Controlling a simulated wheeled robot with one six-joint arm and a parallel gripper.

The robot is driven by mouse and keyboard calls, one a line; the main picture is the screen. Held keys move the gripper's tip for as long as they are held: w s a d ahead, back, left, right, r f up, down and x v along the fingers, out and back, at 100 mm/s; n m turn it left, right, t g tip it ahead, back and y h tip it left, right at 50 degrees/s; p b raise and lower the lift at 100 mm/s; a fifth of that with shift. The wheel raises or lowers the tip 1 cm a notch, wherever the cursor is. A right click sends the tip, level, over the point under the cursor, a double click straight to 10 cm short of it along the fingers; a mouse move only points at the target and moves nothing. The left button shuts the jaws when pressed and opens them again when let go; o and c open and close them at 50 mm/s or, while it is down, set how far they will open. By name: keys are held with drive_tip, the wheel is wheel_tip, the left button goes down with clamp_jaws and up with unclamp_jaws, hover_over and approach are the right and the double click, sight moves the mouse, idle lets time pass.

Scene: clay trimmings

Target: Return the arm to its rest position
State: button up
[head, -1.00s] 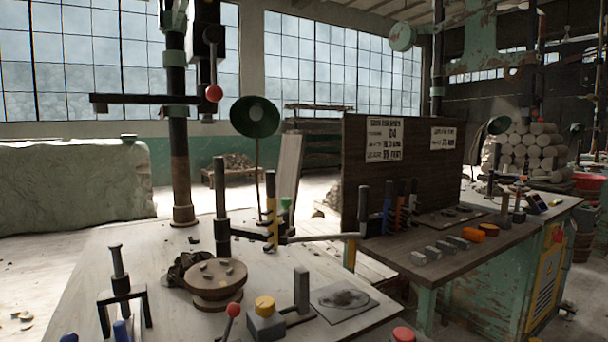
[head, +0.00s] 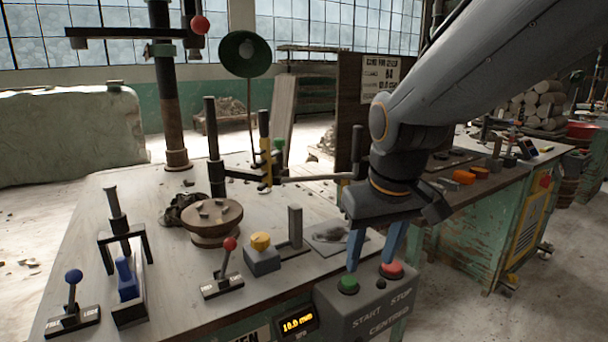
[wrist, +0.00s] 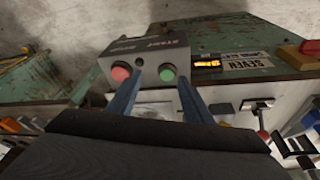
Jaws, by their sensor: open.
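My gripper (head: 372,265) hangs over the control box at the front edge of the pale workbench, with its two blue fingers spread and pointing down. Nothing is between the fingers. In the head view the fingertips appear close to the green START button (head: 347,284) and the red STOP button (head: 391,269); I cannot tell whether they touch. In the wrist view my gripper (wrist: 152,85) shows both blue fingers apart, with the red button (wrist: 121,72) and the green button (wrist: 167,74) beyond them. My arm reaches in from the upper right.
A turntable (head: 213,219) with small lumps sits mid-bench. A red-knobbed lever (head: 229,244), a yellow-topped block (head: 261,254) and a blue-knobbed lever (head: 73,277) stand along the front. An upright post (head: 165,100) rises behind. A darker side table with several blocks lies right.

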drive_tip(key=s+d+f+m+g, duration=0.2)
drive_tip(key=s+d+f+g, duration=0.15)
drive_tip(key=s+f, duration=0.55)
drive_tip(key=s+d+r+m+p, duration=0.1)
drive_tip(key=s+d+r+p, duration=0.1)
drive_tip(key=d+r+p, duration=0.2)
wheel_tip(320, 180, up, 4)
drive_tip(key=p, duration=0.8)
drive_tip(key=shift+f, duration=0.25)
